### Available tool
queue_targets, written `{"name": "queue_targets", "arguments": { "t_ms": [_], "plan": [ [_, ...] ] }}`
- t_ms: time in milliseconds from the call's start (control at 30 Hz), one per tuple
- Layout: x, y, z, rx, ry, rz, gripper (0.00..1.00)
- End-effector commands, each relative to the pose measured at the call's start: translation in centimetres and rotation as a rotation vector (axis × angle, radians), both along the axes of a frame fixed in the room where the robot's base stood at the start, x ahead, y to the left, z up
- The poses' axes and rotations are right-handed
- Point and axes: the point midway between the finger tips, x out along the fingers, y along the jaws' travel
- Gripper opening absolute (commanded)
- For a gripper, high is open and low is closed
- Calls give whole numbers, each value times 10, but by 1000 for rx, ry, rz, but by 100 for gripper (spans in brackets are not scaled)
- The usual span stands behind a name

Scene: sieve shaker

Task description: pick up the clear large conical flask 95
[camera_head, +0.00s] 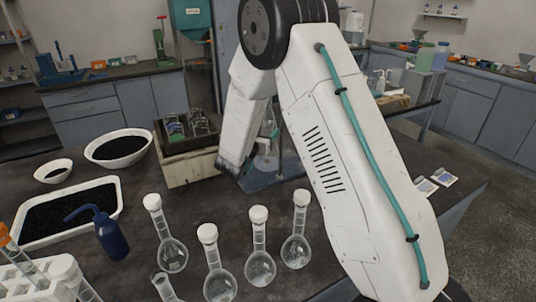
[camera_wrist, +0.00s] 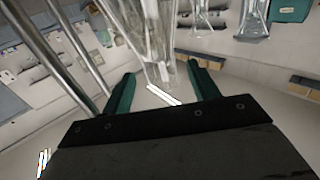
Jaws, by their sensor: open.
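A clear glass vessel, apparently the conical flask (camera_wrist: 158,40), rises between the green fingers of my gripper (camera_wrist: 162,88) in the wrist view. The fingers stand apart on either side of it, and I cannot tell whether either touches it. In the head view a clear flask (camera_head: 266,158) shows partly, just right of my arm's lower end, above a blue-grey base.
Metal rods (camera_wrist: 62,45) run close by on the left in the wrist view. Several round flasks (camera_head: 172,254) with white caps, a blue wash bottle (camera_head: 111,238) and a white tray (camera_head: 118,190) crowd the table's front.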

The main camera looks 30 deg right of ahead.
Motion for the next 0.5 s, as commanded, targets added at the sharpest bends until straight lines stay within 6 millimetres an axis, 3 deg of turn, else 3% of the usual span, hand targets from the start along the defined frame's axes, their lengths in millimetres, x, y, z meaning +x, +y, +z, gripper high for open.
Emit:
{"name": "queue_targets", "arguments": {
  "t_ms": [200, 400, 433, 500],
  "plan": [
    [19, -24, 0, 1, 1, -2, 60],
    [21, -26, 0, 0, 0, 0, 60],
    [21, -26, 0, 0, 0, 0, 57],
    [21, -25, 0, 0, 0, 0, 38]
  ]
}}
